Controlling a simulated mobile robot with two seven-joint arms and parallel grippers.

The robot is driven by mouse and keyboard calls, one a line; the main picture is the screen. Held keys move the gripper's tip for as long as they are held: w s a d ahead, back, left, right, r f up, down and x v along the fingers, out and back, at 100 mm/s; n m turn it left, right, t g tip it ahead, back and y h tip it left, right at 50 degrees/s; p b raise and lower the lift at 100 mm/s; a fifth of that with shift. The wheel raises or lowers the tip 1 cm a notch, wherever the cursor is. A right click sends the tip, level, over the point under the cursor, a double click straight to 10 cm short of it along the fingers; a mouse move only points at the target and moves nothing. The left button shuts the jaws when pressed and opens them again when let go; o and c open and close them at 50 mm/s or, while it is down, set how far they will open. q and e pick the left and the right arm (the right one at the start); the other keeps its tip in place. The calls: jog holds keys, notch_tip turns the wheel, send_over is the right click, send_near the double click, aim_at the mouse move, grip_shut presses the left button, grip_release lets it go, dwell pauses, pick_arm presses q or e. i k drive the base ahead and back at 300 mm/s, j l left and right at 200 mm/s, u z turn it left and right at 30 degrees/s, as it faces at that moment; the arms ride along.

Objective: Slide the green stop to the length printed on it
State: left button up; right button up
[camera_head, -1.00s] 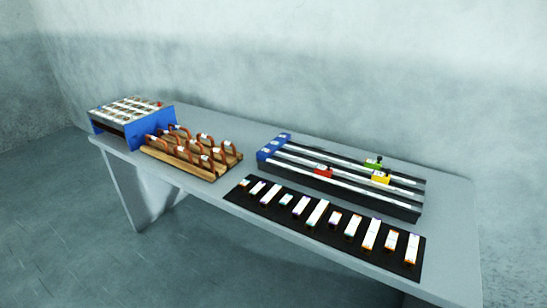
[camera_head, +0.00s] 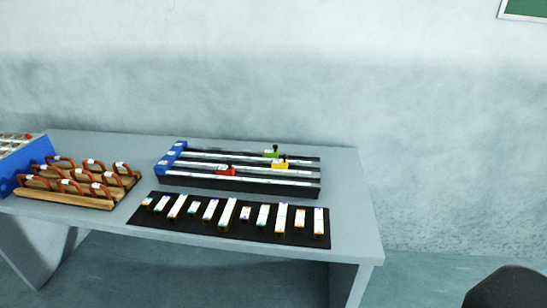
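The green stop (camera_head: 271,154) sits on the rearmost rail of a black rail block (camera_head: 240,185) with blue ends at its left. It is right of the middle of its rail and has a dark knob. The yellow stop (camera_head: 280,163) is on the middle rail, and the red stop (camera_head: 226,171) is on the front rail, further left. The print on the green stop is too small to read. Neither gripper is in view. A dark rounded shape shows at the bottom right corner, and I cannot tell what it is.
A black mat (camera_head: 143,217) with several labelled white pieces lies in front of the rails. A wooden rack (camera_head: 62,200) with several orange-brown loops stands left, beside a blue box (camera_head: 40,151). The grey table (camera_head: 348,220) is bare at its right end.

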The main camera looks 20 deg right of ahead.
aim_at(267, 153)
jog(key=i+z, duration=0.35)
jog(key=i, duration=0.15)
jog(key=i+j+z, duration=0.1)
jog(key=i+z, duration=0.25)
jog(key=i, duration=0.15)
jog(key=i+j+z, duration=0.35)
jog(key=i, duration=0.15)
jog(key=l, duration=0.1)
